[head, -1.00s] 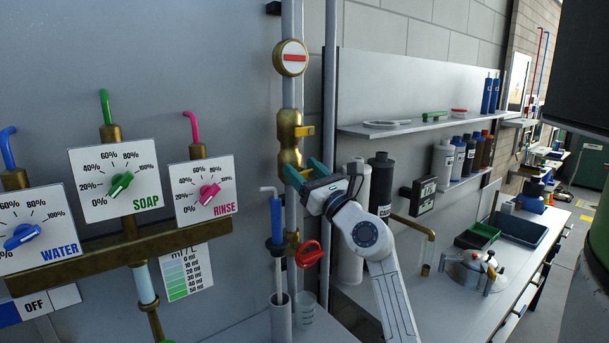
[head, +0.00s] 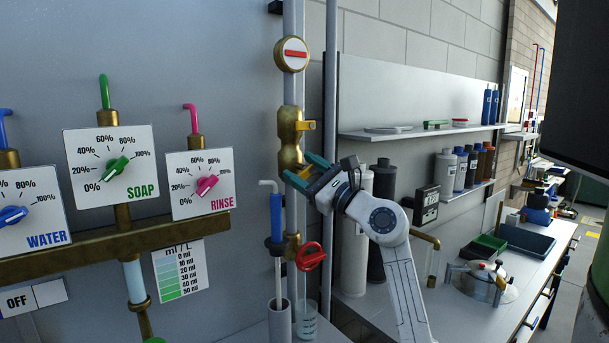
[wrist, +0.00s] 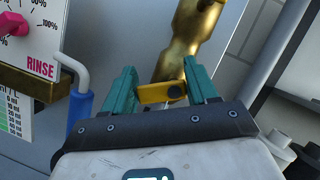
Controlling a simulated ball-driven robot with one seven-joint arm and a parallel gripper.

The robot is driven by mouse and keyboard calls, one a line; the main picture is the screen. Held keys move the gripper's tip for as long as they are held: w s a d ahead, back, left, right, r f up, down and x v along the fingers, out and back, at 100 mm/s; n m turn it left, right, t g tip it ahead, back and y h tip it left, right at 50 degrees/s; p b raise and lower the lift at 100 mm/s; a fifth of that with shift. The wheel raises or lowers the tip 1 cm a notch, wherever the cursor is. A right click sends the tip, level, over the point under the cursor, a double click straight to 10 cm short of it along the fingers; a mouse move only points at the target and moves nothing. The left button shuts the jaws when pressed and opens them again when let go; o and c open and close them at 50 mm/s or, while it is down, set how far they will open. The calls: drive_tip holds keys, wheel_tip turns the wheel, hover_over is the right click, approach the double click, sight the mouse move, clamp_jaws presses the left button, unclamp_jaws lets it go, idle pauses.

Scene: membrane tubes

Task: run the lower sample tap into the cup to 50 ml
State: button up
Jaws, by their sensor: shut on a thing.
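My gripper (head: 307,171) is at the brass tap (head: 290,156) on the vertical pipe. In the wrist view its two green fingers stand either side of a yellow lever (wrist: 161,92) and are shut on it. The lever joins the lower end of a brass body (wrist: 190,40). Another yellow lever (head: 306,125) shows higher on the pipe. A red handle (head: 310,256) sits on a brass fitting lower down. The clear graduated cup (head: 308,322) stands below it, partly cut off by the frame; I cannot read its level.
A grey tube holder (head: 279,322) stands left of the cup, with a blue-handled tube (head: 277,218) above it. Dial panels (head: 112,167) fill the left. The bench (head: 465,315) at right holds a metal pot (head: 482,281) and trays. Bottles line the shelf behind my arm.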

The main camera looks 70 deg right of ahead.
drive_tip(key=o, duration=1)
drive_tip(key=shift+c, duration=0.2)
drive_tip(key=b+v, duration=0.2)
drive_tip(key=v, duration=0.8)
drive_tip(key=shift+s+f+b, duration=0.2)
drive_tip(key=shift+s+b, duration=0.1)
drive_tip(key=shift+s, duration=0.05)
drive_tip(key=shift+a, duration=0.1)
